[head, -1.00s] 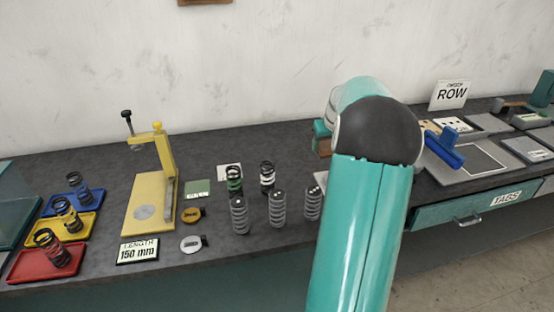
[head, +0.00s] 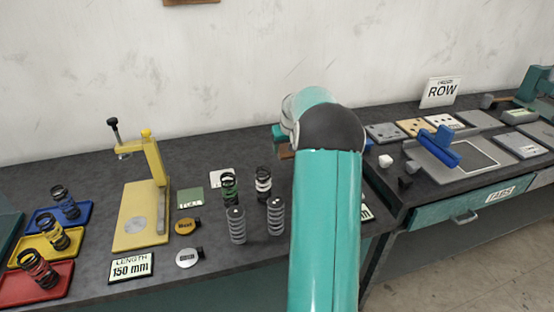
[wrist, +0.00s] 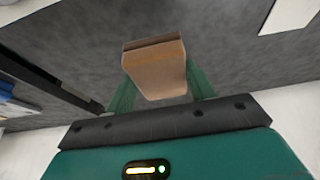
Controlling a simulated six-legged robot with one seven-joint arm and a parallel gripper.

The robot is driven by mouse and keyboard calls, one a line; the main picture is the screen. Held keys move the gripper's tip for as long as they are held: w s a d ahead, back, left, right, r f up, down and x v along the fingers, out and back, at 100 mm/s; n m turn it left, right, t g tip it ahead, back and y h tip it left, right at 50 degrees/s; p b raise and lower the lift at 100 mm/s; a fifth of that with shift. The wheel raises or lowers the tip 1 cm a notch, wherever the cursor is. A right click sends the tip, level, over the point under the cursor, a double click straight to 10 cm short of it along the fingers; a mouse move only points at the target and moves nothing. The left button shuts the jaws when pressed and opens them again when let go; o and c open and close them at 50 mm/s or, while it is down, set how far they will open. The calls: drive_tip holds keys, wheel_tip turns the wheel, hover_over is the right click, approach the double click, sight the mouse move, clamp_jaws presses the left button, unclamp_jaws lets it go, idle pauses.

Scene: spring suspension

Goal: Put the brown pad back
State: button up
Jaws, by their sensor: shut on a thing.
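The brown pad (wrist: 158,72) is a small brown block between the two green fingers of my gripper (wrist: 160,92) in the wrist view. My gripper is shut on it and holds it over the dark grey bench top. In the head view a brown edge of the pad (head: 286,151) shows beside my teal arm. My arm hides most of the gripper there.
Several grey springs (head: 237,226), with a green and a white one behind, stand left of my arm. A yellow press (head: 140,222) and coloured trays (head: 80,213) are farther left.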

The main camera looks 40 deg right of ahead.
drive_tip(key=w+f, duration=0.3)
drive_tip(key=shift+a+f, duration=0.2)
drive_tip(key=shift+f, duration=0.1)
drive_tip(key=shift+w+f, duration=0.15)
drive_tip(key=shift+f, duration=0.75)
drive_tip(key=shift+w+f, duration=0.1)
drive_tip(key=shift+f, duration=0.75)
drive_tip(key=shift+f, duration=0.1)
drive_tip(key=o, duration=0.9)
drive_tip(key=shift+o, duration=0.3)
